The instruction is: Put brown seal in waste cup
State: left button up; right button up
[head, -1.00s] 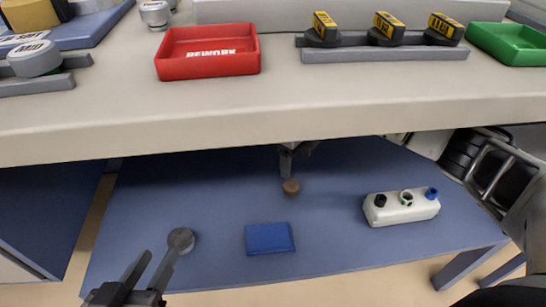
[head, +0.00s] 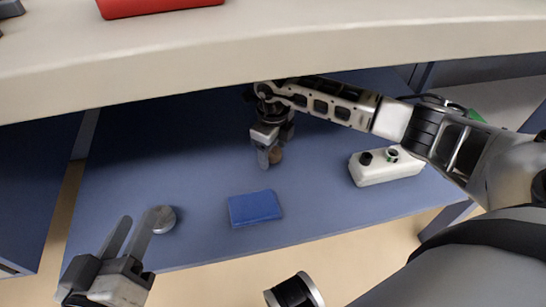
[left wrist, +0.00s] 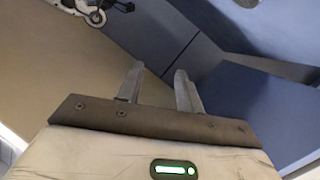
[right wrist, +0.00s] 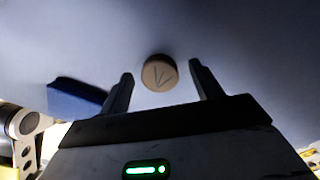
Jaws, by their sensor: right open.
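The brown seal (head: 276,157) is a small round disc on the blue lower surface, partly hidden by my right gripper (head: 264,160) in the head view. In the right wrist view, the seal (right wrist: 159,76) shows between and slightly beyond the fingertips of my open right gripper (right wrist: 161,71), with gaps on both sides. My left gripper (head: 140,216) is open and empty at the lower left; its spread fingers also show in the left wrist view (left wrist: 158,75). A grey round thing (head: 163,219) stands beside its fingertips; I cannot tell whether it is the waste cup.
A flat blue block (head: 254,208) lies in front of the seal. A white tank (head: 372,170) with a black cap and an open neck stands to the right, partly behind my right arm. A beige upper bench (head: 250,55) overhangs the back, with a red tray (head: 160,5) on it.

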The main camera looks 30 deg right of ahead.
jog(key=shift+f, duration=0.55)
jog(key=c, duration=1.2)
jog(key=shift+o, duration=0.2)
jog(key=shift+r, duration=0.1)
jog(key=shift+r, duration=0.1)
